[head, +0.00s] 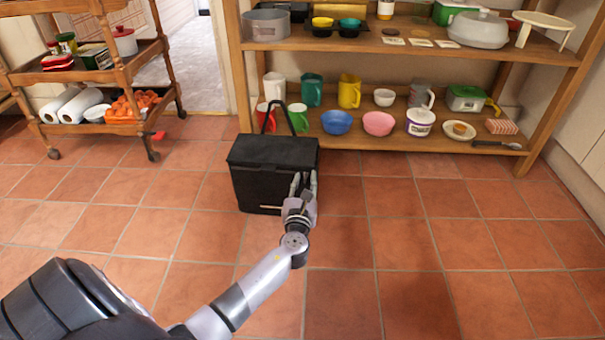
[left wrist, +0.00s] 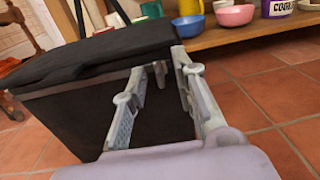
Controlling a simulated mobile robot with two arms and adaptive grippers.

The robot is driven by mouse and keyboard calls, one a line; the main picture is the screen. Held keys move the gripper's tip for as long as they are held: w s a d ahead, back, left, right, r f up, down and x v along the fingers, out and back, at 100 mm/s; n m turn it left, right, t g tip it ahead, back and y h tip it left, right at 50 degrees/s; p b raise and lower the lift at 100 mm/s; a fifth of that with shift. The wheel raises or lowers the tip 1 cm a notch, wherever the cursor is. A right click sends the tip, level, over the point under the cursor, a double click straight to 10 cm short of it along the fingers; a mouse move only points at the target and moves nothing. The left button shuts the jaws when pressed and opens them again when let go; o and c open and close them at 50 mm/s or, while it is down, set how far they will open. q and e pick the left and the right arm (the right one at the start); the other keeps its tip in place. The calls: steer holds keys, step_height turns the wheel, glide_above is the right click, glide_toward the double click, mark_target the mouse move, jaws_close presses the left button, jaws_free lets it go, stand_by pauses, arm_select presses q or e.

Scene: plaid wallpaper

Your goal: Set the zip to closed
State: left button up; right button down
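A black bag (head: 272,168) with an upright handle stands on the tiled floor in front of the shelf. Its dark top also shows in the left wrist view (left wrist: 95,52), with the front side below it. I cannot make out the zip or its pull against the black fabric, so its state is unclear. My left gripper (head: 304,178) is at the right end of the bag's front, just below the top edge. In the left wrist view, its two fingers (left wrist: 169,62) are apart beside the bag's corner, with nothing visible held between them. My right gripper is not in view.
A wooden shelf (head: 400,153) with mugs, bowls and containers stands close behind the bag. A wooden trolley (head: 95,72) is at the back left, with a small red item (head: 158,136) near its foot. The floor to the right and in front is clear.

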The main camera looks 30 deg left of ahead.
arm_select(q)
steer(key=shift+w, duration=0.1)
jaws_close()
stand_by(0.3)
stand_by(0.6)
